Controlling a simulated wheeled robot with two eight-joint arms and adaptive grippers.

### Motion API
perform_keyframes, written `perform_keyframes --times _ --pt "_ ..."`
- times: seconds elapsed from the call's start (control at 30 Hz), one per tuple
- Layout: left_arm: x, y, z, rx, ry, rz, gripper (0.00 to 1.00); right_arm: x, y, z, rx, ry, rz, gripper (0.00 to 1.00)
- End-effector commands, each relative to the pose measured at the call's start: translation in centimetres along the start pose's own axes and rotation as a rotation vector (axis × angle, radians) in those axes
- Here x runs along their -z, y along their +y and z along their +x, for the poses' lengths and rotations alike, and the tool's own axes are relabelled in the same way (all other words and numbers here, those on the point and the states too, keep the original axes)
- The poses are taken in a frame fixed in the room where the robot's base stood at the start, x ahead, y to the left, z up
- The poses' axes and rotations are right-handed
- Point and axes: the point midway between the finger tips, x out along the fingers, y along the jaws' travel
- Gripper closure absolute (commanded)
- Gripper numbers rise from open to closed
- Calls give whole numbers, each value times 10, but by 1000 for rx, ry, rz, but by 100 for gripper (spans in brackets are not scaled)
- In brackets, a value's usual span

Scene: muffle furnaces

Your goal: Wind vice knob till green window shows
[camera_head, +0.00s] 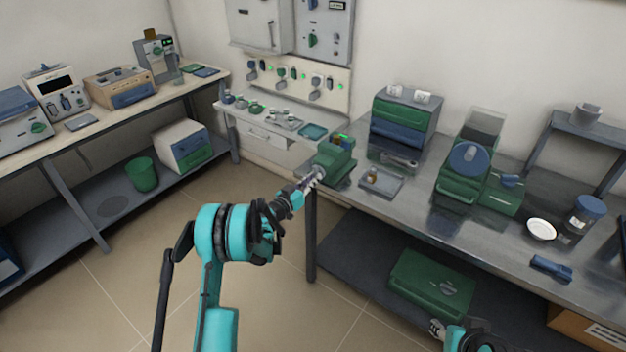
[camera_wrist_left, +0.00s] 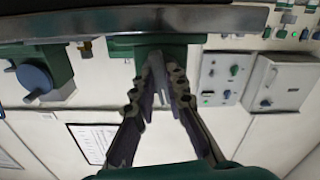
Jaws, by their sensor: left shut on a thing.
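The green vice (camera_head: 335,160) sits at the left front corner of the grey metal bench. A small bright green patch (camera_head: 343,136) shows at its top. My left gripper (camera_head: 314,180) reaches the vice's front side and is shut on its knob, which the fingers hide. In the left wrist view, the picture is upside down, and the fingers (camera_wrist_left: 160,62) close together against the green vice body (camera_wrist_left: 178,48). My right gripper (camera_head: 438,328) shows only partly at the bottom edge; its fingers are unclear.
A small grey tray (camera_head: 381,182) lies right of the vice. Green and blue drawers (camera_head: 404,120) and a green machine with a blue disc (camera_head: 468,160) stand further along the bench. A green case (camera_head: 431,284) lies on the lower shelf. The floor left of the bench is clear.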

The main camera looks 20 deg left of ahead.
Motion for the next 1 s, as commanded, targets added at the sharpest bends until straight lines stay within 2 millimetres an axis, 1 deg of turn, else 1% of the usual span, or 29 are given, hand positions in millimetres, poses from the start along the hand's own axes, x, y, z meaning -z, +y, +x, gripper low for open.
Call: perform_keyframes --times 0.03,0.6,0.8,1.0 --pt "-2 1 0 -4 -3 47 100 0 0 0 0 0 0 60" --pt "-1 -2 0 -4 -2 583 100 0 0 0 0 0 0 60" --pt "-1 -2 0 -4 -2 742 100 0 0 0 0 0 0 60" --pt "0 -3 0 -4 -2 857 100 0 0 0 0 0 0 60"
